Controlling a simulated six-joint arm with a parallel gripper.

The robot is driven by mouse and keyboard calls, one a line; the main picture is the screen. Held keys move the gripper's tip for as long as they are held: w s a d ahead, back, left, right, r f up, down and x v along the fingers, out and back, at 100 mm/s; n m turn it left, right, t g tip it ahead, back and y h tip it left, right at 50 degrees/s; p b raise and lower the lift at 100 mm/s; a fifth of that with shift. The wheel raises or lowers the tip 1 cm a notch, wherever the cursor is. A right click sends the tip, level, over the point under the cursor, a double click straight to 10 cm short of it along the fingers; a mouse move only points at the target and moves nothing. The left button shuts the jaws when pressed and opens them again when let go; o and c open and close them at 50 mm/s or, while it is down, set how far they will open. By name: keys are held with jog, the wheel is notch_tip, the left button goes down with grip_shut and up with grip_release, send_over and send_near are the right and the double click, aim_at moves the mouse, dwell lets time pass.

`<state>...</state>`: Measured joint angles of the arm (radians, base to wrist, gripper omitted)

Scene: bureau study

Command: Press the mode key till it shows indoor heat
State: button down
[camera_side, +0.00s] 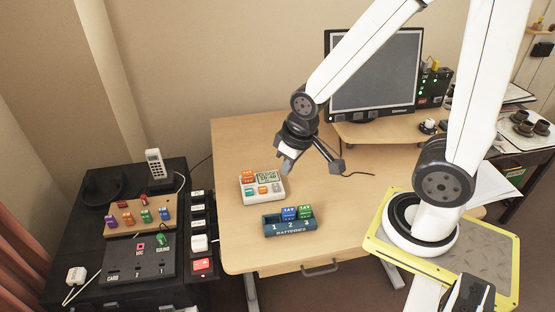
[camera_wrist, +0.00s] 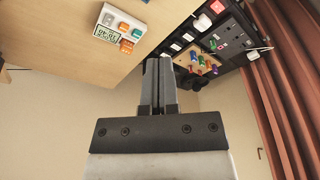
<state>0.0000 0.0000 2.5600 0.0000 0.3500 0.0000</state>
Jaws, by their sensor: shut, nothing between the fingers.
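A small white device (camera_side: 271,196) with a grey display (camera_side: 268,176) and a row of coloured keys (camera_side: 263,190) sits on the wooden desk. An orange battery block (camera_side: 247,177) is at the display's left. In the wrist view the device (camera_wrist: 105,19) appears upside down at upper left; dark digits show on its display (camera_wrist: 106,33), but I cannot read the mode, nor tell which key is the mode key. My gripper (camera_side: 286,168) is shut and empty, above the device's back right side, apart from it. Its closed fingers also show in the wrist view (camera_wrist: 158,64).
A dark blue battery tray (camera_side: 290,231) in front of the device holds a blue (camera_side: 289,213) and a green battery (camera_side: 305,211); slot 1 looks empty. A monitor (camera_side: 375,70) stands behind. A black cabinet (camera_side: 75,220) with a phone (camera_side: 155,164) is at left. The front left desk is clear.

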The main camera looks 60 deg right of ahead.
dwell(0.4)
jog(key=n+t, duration=0.7)
jog(key=n, duration=0.1)
send_over(251, 192)
notch_tip(251, 192, down, 14)
jog(key=shift+f, duration=0.2)
jog(key=shift+f, duration=0.2)
jog(key=shift+f, duration=4.2)
